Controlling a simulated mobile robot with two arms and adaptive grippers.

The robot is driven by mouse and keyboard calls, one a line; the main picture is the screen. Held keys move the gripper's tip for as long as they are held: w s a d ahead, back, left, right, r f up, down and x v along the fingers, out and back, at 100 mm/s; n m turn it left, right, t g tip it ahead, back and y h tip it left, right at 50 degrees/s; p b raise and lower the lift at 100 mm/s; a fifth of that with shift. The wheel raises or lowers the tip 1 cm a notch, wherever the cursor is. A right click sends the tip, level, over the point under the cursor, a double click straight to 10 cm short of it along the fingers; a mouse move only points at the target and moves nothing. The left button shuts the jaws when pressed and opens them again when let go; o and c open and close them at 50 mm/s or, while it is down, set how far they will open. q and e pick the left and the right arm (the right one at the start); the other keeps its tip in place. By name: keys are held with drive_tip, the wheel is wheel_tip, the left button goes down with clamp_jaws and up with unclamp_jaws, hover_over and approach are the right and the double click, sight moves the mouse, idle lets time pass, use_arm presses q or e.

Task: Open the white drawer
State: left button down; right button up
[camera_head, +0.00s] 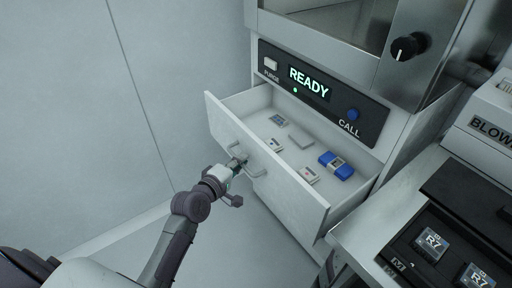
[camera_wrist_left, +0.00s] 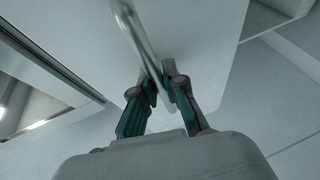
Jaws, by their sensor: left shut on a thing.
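The white drawer (camera_head: 268,184) stands pulled out from the white cabinet, its inside open to view in the head view. Its metal bar handle (camera_head: 246,158) is on the front panel. My left gripper (camera_head: 238,163) is at the handle, shut on it. In the left wrist view the two fingers of my left gripper (camera_wrist_left: 161,92) close around the handle bar (camera_wrist_left: 139,38), with the drawer front (camera_wrist_left: 205,45) behind. Inside the drawer lie a blue item (camera_head: 337,165) and several small grey and white items. My right gripper is not in view.
Above the drawer is a dark panel (camera_head: 322,97) reading READY, with a blue CALL button (camera_head: 353,114) and a PURGE button (camera_head: 271,63). At right a bench (camera_head: 352,232) holds a dark tray with R7 pieces (camera_head: 431,245). Clear floor and wall lie left.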

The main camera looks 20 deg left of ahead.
use_arm(q)
drive_tip(key=shift+s+a+f+p, duration=0.1)
drive_tip(key=shift+s+a, duration=0.45)
drive_tip(key=shift+s, duration=0.25)
drive_tip(key=shift+s+a+r+p, duration=0.15)
drive_tip(key=shift+s+a, duration=0.35)
drive_tip(key=shift+s, duration=0.35)
drive_tip(key=shift+s+a+f+p, duration=0.1)
drive_tip(key=shift+s+a+f, duration=0.05)
drive_tip(key=shift+s+a, duration=0.55)
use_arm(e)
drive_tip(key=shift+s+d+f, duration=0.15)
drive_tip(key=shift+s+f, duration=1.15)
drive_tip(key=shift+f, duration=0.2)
use_arm(q)
drive_tip(key=shift+s+d, duration=0.1)
drive_tip(key=shift+d, duration=0.05)
drive_tip(key=c, duration=1.2)
unclamp_jaws()
drive_tip(key=v, duration=1.2)
